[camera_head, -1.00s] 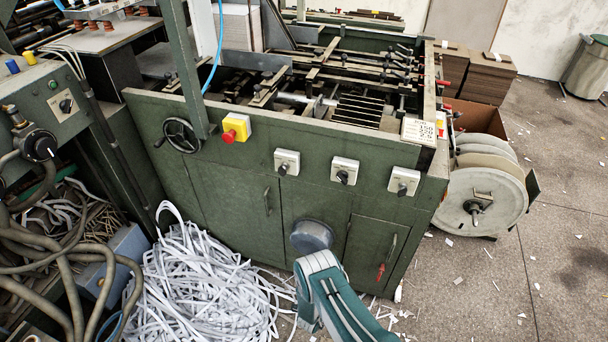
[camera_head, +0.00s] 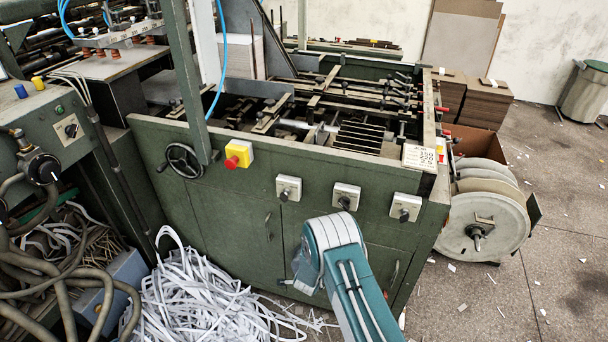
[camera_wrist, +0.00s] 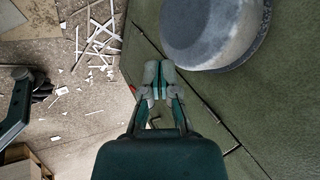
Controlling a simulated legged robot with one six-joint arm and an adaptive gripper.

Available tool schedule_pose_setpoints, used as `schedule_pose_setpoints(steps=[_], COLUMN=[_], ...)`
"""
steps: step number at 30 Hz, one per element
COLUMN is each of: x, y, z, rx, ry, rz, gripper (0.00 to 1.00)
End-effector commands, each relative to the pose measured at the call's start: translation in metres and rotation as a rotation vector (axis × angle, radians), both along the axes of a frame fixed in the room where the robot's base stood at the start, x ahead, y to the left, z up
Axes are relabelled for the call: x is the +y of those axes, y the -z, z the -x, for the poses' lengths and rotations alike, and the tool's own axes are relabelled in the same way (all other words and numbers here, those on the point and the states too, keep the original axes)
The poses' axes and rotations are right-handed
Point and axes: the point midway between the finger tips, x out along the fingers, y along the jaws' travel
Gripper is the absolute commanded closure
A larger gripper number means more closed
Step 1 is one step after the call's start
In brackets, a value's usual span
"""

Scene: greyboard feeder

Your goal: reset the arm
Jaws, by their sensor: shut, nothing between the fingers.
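My arm (camera_head: 345,265), teal and white, is raised in front of the green feeder machine (camera_head: 235,225) in the head view. Its folded elbow faces the machine's lower panels. My gripper's fingertips are hidden or unclear there. In the wrist view my gripper (camera_wrist: 159,76) is shut, its two grey fingertips together with nothing between them. It is over the machine's green panel (camera_wrist: 215,100) near a door seam.
White paper strips (camera_head: 205,295) heap on the floor at lower left, beside thick hoses (camera_head: 60,270). Switch boxes (camera_head: 289,188) line the machine's front. A large reel (camera_head: 482,225) stands at its right end. Floor at the far right (camera_head: 570,240) is mostly clear, with scraps.

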Motion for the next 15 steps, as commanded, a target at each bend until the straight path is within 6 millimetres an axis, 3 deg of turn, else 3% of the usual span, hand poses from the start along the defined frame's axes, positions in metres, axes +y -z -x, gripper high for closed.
schedule_pose_setpoints(steps=[1,6,15], x=[0.002,0.007,0.001], y=[-0.028,-0.107,-0.242], z=[-0.010,-0.027,-0.025], rx=[-0.007,-0.015,-0.038], ry=[-0.037,-0.173,-0.413], rz=[-0.006,-0.006,0.029], gripper=[1.00,1.00,1.00])
